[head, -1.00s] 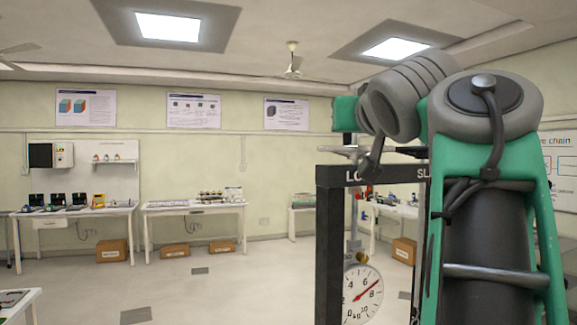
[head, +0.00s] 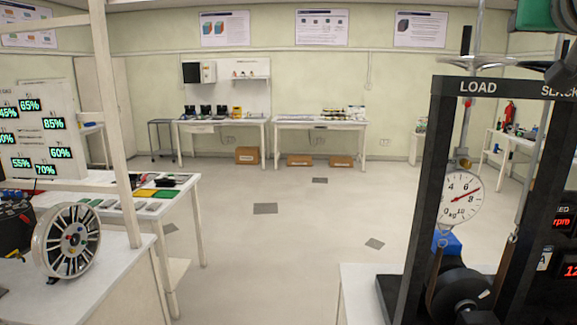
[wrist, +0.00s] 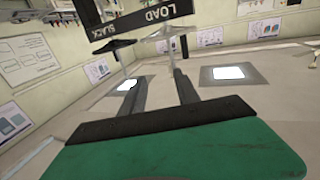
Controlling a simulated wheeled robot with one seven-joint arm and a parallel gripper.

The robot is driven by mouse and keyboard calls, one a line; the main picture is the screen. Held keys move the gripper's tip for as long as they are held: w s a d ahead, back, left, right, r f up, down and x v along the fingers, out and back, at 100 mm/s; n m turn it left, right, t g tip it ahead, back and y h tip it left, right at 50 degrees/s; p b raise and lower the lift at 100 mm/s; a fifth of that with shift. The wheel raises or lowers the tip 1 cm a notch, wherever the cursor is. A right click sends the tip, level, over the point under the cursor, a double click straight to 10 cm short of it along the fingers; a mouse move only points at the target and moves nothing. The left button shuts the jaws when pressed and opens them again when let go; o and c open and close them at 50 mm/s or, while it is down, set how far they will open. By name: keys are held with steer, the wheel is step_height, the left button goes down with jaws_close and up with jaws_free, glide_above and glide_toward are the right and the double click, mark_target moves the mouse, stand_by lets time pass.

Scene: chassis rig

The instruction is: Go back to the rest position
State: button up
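My gripper (wrist: 158,78) shows in the wrist view, pointing upward, with two dark grey fingers apart and only background between them. It is open and empty. Its green housing fills the bottom of that view. In the head view only a green and dark piece of my arm shows at the top right corner; the fingers cannot be made out there. The black rig frame (head: 477,87) marked LOAD stands at the right of the head view. Its top bar (wrist: 165,17) also shows at the top of the wrist view, beyond the fingers.
A round dial gauge (head: 461,198) hangs inside the rig frame, above a dark wheel (head: 462,293). A spoked wheel (head: 67,240) stands on the white bench at left, by a pale post (head: 113,120). The middle floor is clear up to the far tables (head: 320,124).

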steer(key=d+f+m+g, duration=0.1)
steer(key=d+f+g, duration=0.2)
steer(key=d+f, duration=0.4)
steer(key=d+f+g, duration=0.2)
steer(key=d+f, duration=0.3)
steer(key=f, duration=0.4)
steer(key=s+f+m+g+y, duration=0.1)
steer(key=s+f+g, duration=0.1)
steer(key=f, duration=0.8)
steer(key=s+f+m+g+y, duration=0.1)
steer(key=f+g, duration=0.1)
steer(key=f, duration=0.9)
steer(key=s+a+f+n+g+y, duration=0.1)
steer(key=s+a+f+g+y, duration=0.1)
steer(key=a+f, duration=0.75)
steer(key=s+a+f+n+g+y, duration=0.1)
steer(key=s+a+f+y, duration=0.1)
steer(key=a+f, duration=0.8)
steer(key=a+f+n+y, duration=0.1)
steer(key=a+f+n, duration=0.2)
steer(key=a, duration=0.5)
steer(key=a+f+n+y, duration=0.1)
steer(key=a+f+n, duration=0.2)
steer(key=a, duration=0.5)
steer(key=shift+w+n, duration=0.15)
steer(key=shift+n, duration=0.15)
